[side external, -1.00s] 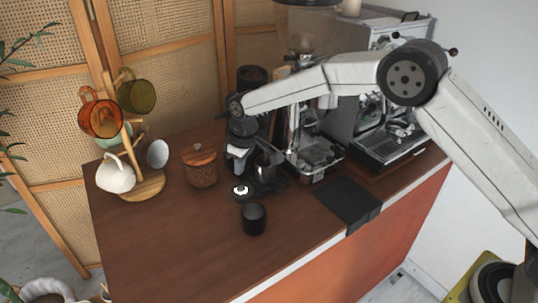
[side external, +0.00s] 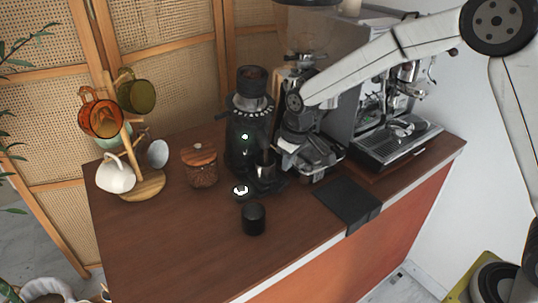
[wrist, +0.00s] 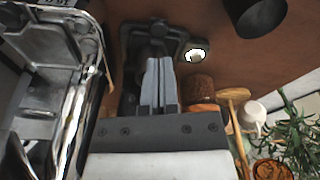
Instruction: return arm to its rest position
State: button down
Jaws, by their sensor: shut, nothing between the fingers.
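My gripper (side external: 290,147) hangs below my wrist, above the counter between the black grinder (side external: 241,128) and the espresso machine (side external: 385,140). In the wrist view my gripper (wrist: 158,62) has its two fingers together, with nothing visible between them. The fingers point towards a dark device base beyond them. My forearm reaches across in front of the espresso machine from the upper right.
A black cup (side external: 253,219) and a small white-topped disc (side external: 241,191) stand on the wooden counter (side external: 160,245). A lidded jar (side external: 201,170), a mug tree (side external: 141,184) with several mugs and a black mat (side external: 345,200) are nearby. The counter's front left is clear.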

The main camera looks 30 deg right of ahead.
jog(key=s+d+m, duration=0.1)
jog(key=s+d, duration=0.3)
jog(key=s, duration=0.6)
jog(key=s+d+m, duration=0.2)
jog(key=s+d, duration=0.3)
jog(key=s, duration=0.6)
jog(key=shift+f+m+t+h, duration=0.25)
jog(key=shift+m+t+h, duration=0.05)
